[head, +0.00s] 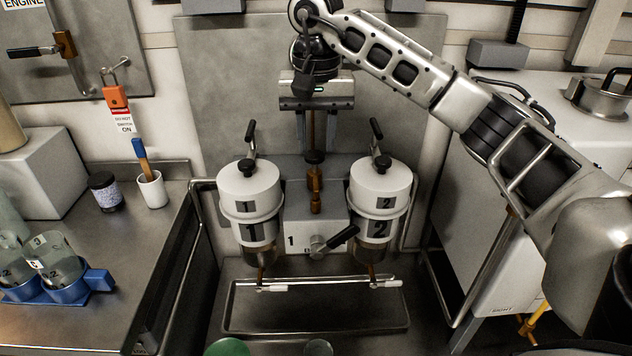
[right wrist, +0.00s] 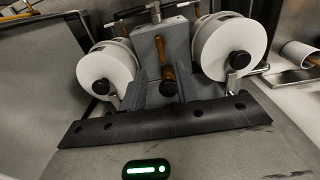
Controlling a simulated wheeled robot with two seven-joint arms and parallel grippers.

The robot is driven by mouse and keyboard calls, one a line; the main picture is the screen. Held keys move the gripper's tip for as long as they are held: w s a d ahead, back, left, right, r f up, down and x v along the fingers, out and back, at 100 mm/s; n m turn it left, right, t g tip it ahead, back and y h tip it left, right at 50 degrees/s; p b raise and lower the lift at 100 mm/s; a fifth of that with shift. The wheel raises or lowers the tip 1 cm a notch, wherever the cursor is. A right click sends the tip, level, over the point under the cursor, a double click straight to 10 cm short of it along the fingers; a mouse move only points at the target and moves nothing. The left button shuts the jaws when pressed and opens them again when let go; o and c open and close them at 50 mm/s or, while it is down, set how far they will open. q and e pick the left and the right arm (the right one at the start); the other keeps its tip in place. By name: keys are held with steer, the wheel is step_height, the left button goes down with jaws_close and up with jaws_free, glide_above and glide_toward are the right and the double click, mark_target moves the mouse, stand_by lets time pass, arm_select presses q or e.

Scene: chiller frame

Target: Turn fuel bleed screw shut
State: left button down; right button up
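A brass screw fitting (head: 315,190) with a black round knob (head: 315,157) stands on the grey filter head between the two white canisters. In the right wrist view the black knob (right wrist: 167,88) shows in the gap between my finger tips, with brass behind it. My right gripper (head: 316,140) points down from above, just over the knob. Its fingers are apart, and I see no clear contact with the knob. Which brass part is the bleed screw is not marked. My left gripper is out of view.
Canisters 1 (head: 250,190) and 2 (head: 380,188), with black-tipped levers, stand close on both sides. A black-handled valve (head: 335,240) sits lower, above a metal drip tray (head: 315,328). A bench with a blue cup holder (head: 98,281) is at left.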

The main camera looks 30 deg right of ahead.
mark_target(316, 183)
step_height(316, 183, down, 8)
steer(key=shift+f, duration=0.1)
stand_by(0.4)
jaws_close()
